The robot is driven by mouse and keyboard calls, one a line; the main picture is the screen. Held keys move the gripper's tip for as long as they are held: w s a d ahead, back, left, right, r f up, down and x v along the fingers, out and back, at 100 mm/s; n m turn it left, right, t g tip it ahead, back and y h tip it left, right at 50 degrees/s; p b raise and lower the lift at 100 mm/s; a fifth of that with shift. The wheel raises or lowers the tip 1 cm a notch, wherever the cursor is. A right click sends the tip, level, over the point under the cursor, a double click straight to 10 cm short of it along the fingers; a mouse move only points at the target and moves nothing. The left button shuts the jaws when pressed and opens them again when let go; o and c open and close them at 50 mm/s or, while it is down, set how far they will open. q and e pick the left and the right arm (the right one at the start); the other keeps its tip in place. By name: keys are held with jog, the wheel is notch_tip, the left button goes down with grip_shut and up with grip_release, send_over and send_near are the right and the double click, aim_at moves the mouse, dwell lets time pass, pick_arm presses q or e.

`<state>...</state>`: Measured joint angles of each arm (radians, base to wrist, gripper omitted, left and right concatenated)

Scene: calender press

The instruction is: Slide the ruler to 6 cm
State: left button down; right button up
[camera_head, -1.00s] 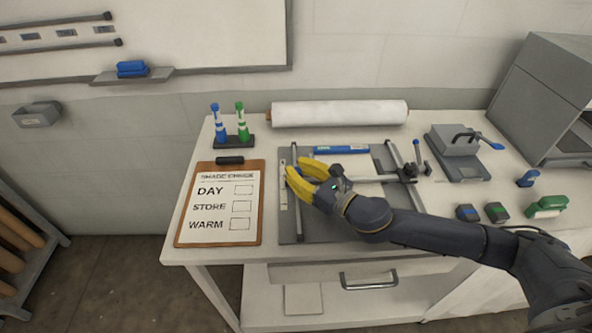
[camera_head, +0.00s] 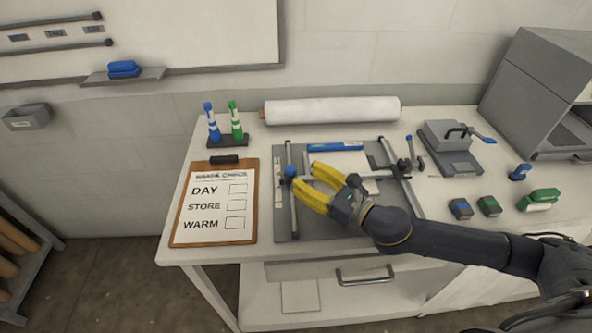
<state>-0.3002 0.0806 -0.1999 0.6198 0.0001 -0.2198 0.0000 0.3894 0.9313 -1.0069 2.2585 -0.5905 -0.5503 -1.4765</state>
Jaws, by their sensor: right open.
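A grey board (camera_head: 310,228) lies on the table with a metal bar (camera_head: 293,215) along its left side. A blue knob (camera_head: 290,171) sits on that bar, beside a narrow pale strip (camera_head: 278,190) whose marks are too small to read. Which part is the ruler, and its setting, I cannot tell. My right gripper (camera_head: 304,178), with yellow fingers, is open over the board. Its fingertips point left and are close to the right of the blue knob; contact is unclear. My left gripper is out of view.
A second bar with a dark clamp (camera_head: 402,168) stands at the board's right. A blue strip (camera_head: 335,147) lies at its back edge. A clipboard (camera_head: 250,200) is to the left, a white roll (camera_head: 330,110) behind, a grey press (camera_head: 450,145) to the right.

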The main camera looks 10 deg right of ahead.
jog(key=shift+v, duration=3.05)
jog(key=shift+w, duration=0.1)
